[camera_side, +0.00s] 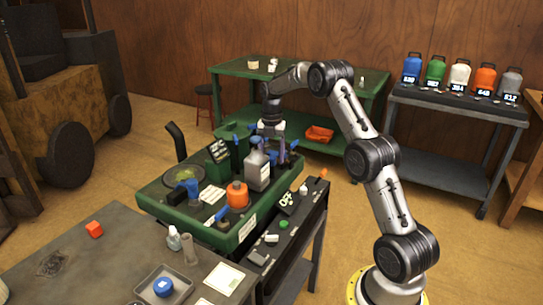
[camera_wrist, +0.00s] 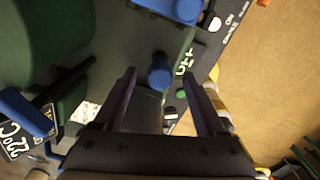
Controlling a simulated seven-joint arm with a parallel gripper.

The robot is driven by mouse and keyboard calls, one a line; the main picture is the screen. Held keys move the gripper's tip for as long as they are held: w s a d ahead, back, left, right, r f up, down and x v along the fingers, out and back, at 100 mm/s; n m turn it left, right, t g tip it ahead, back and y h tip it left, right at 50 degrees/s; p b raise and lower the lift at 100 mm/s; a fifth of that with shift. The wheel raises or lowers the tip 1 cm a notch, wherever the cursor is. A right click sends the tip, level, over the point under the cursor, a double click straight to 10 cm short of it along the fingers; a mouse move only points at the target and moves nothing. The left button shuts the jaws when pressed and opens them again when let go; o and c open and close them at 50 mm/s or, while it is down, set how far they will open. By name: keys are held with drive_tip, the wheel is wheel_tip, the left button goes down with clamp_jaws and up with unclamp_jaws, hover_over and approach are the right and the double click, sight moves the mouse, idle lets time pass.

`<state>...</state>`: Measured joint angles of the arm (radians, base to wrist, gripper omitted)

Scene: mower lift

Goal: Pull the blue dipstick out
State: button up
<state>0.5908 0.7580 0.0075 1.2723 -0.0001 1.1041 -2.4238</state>
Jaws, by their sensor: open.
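In the wrist view, a round blue knob (camera_wrist: 160,68), which looks like the top of the blue dipstick, stands between my gripper's (camera_wrist: 159,77) two dark fingers. The fingers are open, one on each side, with gaps to the knob. Whether it lies at fingertip depth is unclear. In the side view, my gripper (camera_side: 282,152) points down over the far right part of the green mower body (camera_side: 155,197). Blue parts show close by it there, but I cannot tell which is the dipstick. Its lower part is hidden.
A larger blue part (camera_wrist: 182,8) lies just beyond the fingers, and a blue handle (camera_wrist: 24,111) is at left. A grey bottle (camera_side: 258,172) and orange canister (camera_side: 237,195) stand on the mower. A black switch panel (camera_side: 272,240) runs along its right side.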

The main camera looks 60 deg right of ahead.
drive_tip(key=shift+f, duration=0.15)
clamp_jaws()
idle(0.4)
drive_tip(key=shift+r, duration=0.25)
drive_tip(key=shift+r, duration=1.3)
wheel_tip(320, 180, up, 14)
drive_tip(key=shift+f, duration=0.25)
idle(0.4)
